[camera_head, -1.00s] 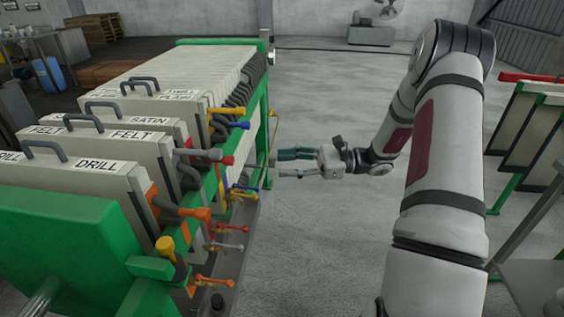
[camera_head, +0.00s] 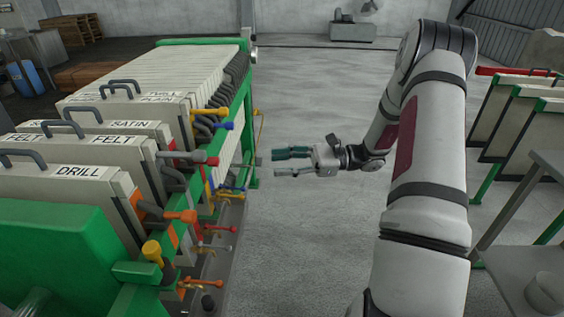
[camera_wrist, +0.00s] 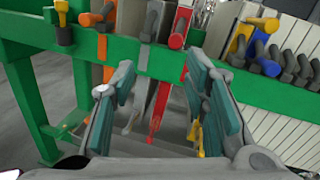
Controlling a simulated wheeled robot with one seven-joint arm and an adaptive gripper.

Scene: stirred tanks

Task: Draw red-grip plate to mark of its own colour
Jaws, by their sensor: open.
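The red-tipped grip (camera_head: 212,161) sticks out from the near side of the plate stack, between the orange grip and the blue one. In the wrist view the red grip (camera_wrist: 178,28) stands above the green rail, just beyond the fingers and right of centre. In the wrist view my gripper's (camera_wrist: 160,65) two teal-padded fingers stand wide apart. The red plate's own face is mostly hidden.
Orange (camera_head: 181,216), yellow and blue (camera_head: 224,126) grips flank the red one. Below the rail a red tap (camera_wrist: 157,105) and yellow ones stick out over a trough. Orange and grey marks also show on the green rail (camera_wrist: 235,82). Green-edged plates stand at right (camera_head: 520,110).

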